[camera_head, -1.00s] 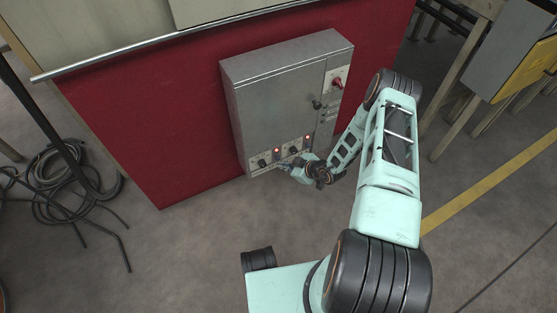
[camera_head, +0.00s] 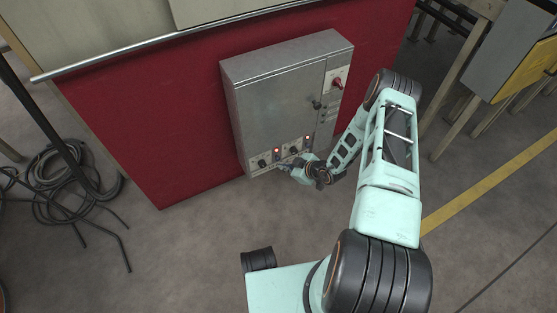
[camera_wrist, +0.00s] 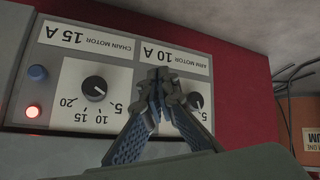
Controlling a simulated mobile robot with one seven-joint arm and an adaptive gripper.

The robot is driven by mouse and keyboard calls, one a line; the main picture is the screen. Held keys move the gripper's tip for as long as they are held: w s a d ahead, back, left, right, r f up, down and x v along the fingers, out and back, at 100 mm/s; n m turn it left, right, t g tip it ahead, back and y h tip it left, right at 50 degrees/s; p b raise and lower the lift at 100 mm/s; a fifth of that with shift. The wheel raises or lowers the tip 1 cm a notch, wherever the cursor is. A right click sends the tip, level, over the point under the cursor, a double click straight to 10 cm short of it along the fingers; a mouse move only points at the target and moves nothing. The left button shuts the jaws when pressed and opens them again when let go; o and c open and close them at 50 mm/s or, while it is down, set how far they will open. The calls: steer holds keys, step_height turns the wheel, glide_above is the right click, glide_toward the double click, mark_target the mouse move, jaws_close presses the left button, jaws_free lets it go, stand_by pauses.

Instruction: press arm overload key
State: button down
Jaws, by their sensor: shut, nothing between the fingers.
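A grey metal control box (camera_head: 275,105) hangs on the red panel. The wrist view shows its lower face upside down, with a "CHAIN MOTOR 15 A" label (camera_wrist: 78,35) and an "ARM MOTOR 10 A" label (camera_wrist: 168,54). My gripper (camera_wrist: 160,82) is shut and empty, its tips just below the arm label and left of the arm dial (camera_wrist: 195,101), which it partly covers. No arm overload key shows; the area behind the fingertips is hidden. I cannot tell whether the tips touch the face. In the head view my gripper (camera_head: 287,168) is at the box's lower edge.
On the chain side are a dial (camera_wrist: 94,88), a blue button (camera_wrist: 37,72) and a lit red lamp (camera_wrist: 33,111). In the head view both lamps glow, and a red switch (camera_head: 337,83) is higher up. Black cables (camera_head: 65,180) lie on the floor at left.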

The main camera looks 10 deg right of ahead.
steer(key=shift+w, duration=0.1)
steer(key=shift+w+a, duration=0.15)
steer(key=shift+w, duration=0.15)
steer(key=shift+w+a+b, duration=0.15)
steer(key=shift+w+b, duration=0.4)
stand_by(0.8)
steer(key=shift+s, duration=0.1)
steer(key=shift+s+d+p, duration=0.25)
steer(key=shift+s+p, duration=0.15)
steer(key=shift+s, duration=0.45)
steer(key=shift+s+d+p, duration=0.25)
steer(key=shift+s+p, duration=0.05)
steer(key=shift+s, duration=0.5)
steer(key=shift+s+d+p, duration=0.25)
steer(key=shift+s+d, duration=0.05)
steer(key=shift+s, duration=0.5)
steer(key=shift+s+d+p, duration=0.25)
steer(key=shift+s+p, duration=0.05)
steer(key=shift+s, duration=0.5)
